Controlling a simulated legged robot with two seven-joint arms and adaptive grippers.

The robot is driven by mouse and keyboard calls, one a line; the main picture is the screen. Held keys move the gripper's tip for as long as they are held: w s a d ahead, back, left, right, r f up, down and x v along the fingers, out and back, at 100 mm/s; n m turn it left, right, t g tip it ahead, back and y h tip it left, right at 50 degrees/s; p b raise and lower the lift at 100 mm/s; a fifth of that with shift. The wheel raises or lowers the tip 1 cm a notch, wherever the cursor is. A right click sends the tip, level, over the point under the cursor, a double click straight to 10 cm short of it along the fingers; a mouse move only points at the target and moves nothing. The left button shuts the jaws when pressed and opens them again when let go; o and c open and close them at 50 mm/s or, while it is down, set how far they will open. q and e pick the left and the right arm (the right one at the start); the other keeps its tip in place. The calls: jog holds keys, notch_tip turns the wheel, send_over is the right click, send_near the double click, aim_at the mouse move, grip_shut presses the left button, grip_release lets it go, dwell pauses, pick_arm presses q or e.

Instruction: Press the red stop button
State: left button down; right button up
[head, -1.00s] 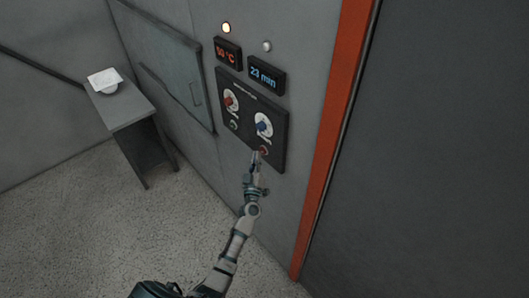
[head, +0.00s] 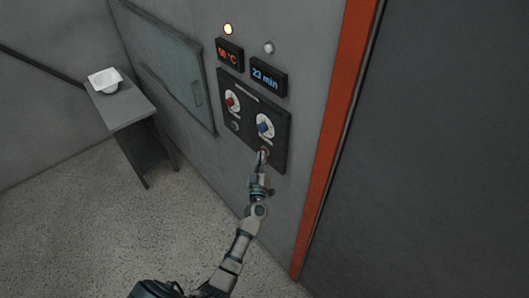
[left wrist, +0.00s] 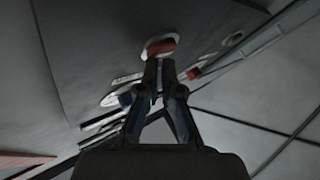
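The red stop button (left wrist: 161,47) sits in a pale ring on the dark control panel (head: 273,113). In the head view my left gripper (head: 263,153) is over the panel's lower right part, below the blue dial (head: 264,127), and hides most of the button. In the left wrist view the gripper (left wrist: 159,64) has its fingertips together, empty, right at the button's edge. I cannot tell whether they touch it or whether it is pushed in. My right gripper is not in view.
A red dial (head: 232,100) and a dark round button (head: 235,126) are on the panel's left half. Above are two displays, "90 °C" (head: 229,55) and "23 min" (head: 267,77), a lit lamp (head: 228,29) and an unlit lamp (head: 268,47). An orange frame (head: 334,130) stands to the right.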

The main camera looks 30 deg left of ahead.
pick_arm(q)
jog(key=shift+w+a, duration=0.1)
jog(key=shift+w, duration=0.05)
jog(key=shift+s+a+f, duration=0.15)
jog(key=shift+s+a, duration=0.15)
jog(key=shift+a, duration=0.3)
jog(key=shift+s+a+f, duration=0.1)
jog(key=shift+s+a, duration=0.15)
jog(key=shift+a, duration=0.3)
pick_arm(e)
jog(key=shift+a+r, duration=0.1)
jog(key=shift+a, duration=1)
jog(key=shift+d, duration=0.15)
